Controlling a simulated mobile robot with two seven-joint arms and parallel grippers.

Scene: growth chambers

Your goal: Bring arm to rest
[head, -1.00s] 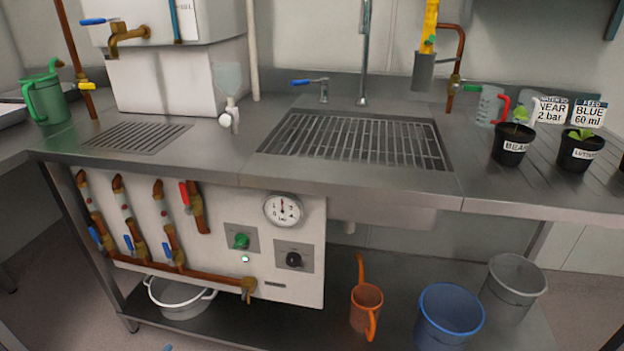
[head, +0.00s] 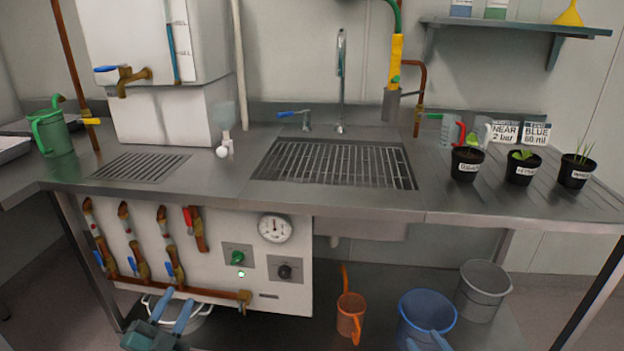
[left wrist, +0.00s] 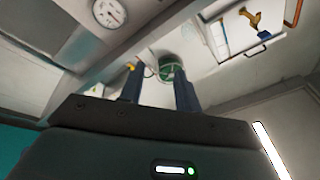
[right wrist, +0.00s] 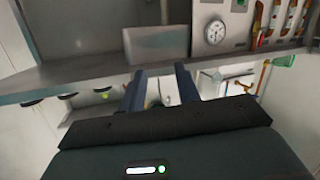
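My left gripper (head: 173,307) shows at the bottom left of the head view, in front of the lower shelf and the white basin. Its two blue fingers are apart with nothing between them, also in the left wrist view (left wrist: 158,80). My right gripper (head: 427,340) only just enters the bottom edge of the head view, in front of the blue bucket. In the right wrist view (right wrist: 160,80) its fingers are apart and empty. Both grippers are low, in front of the bench, and neither visibly touches anything.
The steel bench (head: 250,193) carries a sink grate (head: 335,163), a green watering can (head: 52,135) and several potted plants at the right. Below stand a white basin (head: 190,322), an orange can (head: 350,317), a blue bucket (head: 425,310) and a grey bucket (head: 483,290).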

